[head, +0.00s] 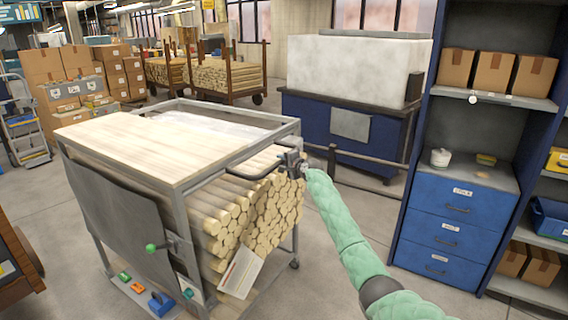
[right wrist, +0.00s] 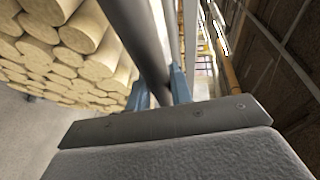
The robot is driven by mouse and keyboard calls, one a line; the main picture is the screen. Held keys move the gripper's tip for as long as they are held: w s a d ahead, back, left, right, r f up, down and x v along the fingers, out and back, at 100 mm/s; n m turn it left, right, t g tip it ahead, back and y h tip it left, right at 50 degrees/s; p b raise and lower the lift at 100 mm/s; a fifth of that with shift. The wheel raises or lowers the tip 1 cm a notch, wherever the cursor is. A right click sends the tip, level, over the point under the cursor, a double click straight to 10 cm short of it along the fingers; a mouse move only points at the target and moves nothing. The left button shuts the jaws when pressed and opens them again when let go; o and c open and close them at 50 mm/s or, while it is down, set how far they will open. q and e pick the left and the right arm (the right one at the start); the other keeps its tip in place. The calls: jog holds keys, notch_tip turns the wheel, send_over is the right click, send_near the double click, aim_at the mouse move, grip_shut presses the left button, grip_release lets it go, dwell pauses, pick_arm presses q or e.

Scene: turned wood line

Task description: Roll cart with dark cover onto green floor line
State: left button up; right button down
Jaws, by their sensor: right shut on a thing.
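A metal-framed cart (head: 184,203) with a pale wooden top and a load of round wooden rods stands in front of me. A dark grey panel (head: 112,212) covers its near left side. A dark bar handle (head: 250,176) sticks out at its right end. My right gripper (head: 297,162) is shut on this handle. In the right wrist view, the gripper's blue fingers (right wrist: 162,92) are at both sides of the grey handle bar (right wrist: 146,45), with rod ends (right wrist: 75,55) to the left. My left gripper is not in view. I see no green floor line.
A blue drawer cabinet (head: 450,232) with shelves stands close on the right. A blue bench with a pale block (head: 350,68) and a low rail (head: 365,160) stand behind the cart. Rod-loaded trolleys (head: 226,76) and cardboard boxes (head: 55,65) are farther back.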

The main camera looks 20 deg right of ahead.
jog(key=shift+a+r, duration=0.1)
jog(key=c, duration=1.6)
grip_release()
jog(key=o, duration=0.3)
jog(key=shift+w+a, duration=0.1)
jog(key=shift+w, duration=0.05)
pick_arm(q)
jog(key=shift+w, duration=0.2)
pick_arm(e)
jog(key=shift+o, duration=0.2)
jog(key=shift+s+d, duration=0.2)
jog(key=shift+s, duration=0.2)
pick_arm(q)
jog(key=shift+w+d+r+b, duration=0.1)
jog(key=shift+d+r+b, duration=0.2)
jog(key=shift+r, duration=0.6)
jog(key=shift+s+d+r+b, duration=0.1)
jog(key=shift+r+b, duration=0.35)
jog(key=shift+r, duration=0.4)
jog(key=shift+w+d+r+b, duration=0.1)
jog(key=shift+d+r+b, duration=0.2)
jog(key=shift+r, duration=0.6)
pick_arm(e)
jog(key=v, duration=0.6)
jog(key=shift+s, duration=0.4)
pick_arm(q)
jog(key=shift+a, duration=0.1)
